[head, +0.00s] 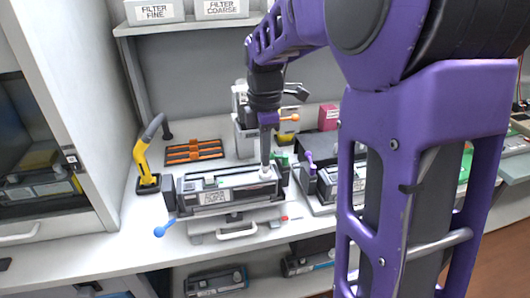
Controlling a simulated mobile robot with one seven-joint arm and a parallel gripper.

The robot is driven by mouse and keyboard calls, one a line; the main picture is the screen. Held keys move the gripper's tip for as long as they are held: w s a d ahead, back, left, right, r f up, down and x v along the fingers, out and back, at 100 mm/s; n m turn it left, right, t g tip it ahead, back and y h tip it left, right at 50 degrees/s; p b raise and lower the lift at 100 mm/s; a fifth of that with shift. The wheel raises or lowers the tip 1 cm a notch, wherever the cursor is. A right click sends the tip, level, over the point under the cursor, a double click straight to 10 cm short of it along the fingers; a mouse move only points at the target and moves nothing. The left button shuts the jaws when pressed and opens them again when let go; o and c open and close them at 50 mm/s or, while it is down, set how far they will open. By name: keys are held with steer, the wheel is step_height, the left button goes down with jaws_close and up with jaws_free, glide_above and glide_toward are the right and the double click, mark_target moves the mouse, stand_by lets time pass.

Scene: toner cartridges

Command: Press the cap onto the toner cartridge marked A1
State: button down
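A dark toner cartridge (236,196) with a white printed label lies on a light cradle on the bench, left of centre. Its label is too small to read, so I cannot tell whether it is marked A1. My gripper (265,168) points straight down at the right end of this cartridge. A small whitish piece (267,174) shows right at its tip; it may be the cap, but I cannot tell whether it is held or seated on the cartridge. The fingers are too small to tell open from shut.
A second dark cartridge unit (328,182) stands to the right, partly behind my arm. A yellow-and-grey bent hose (146,160) stands at left. An orange rack (193,151) lies behind. A blue-knobbed lever (164,227) sticks out at front left. Filter bins (153,12) sit on the shelf above.

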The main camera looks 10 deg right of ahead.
steer(key=shift+r, duration=0.1)
step_height(320, 180, up, 4)
steer(key=p, duration=0.4)
steer(key=shift+r, duration=1.4)
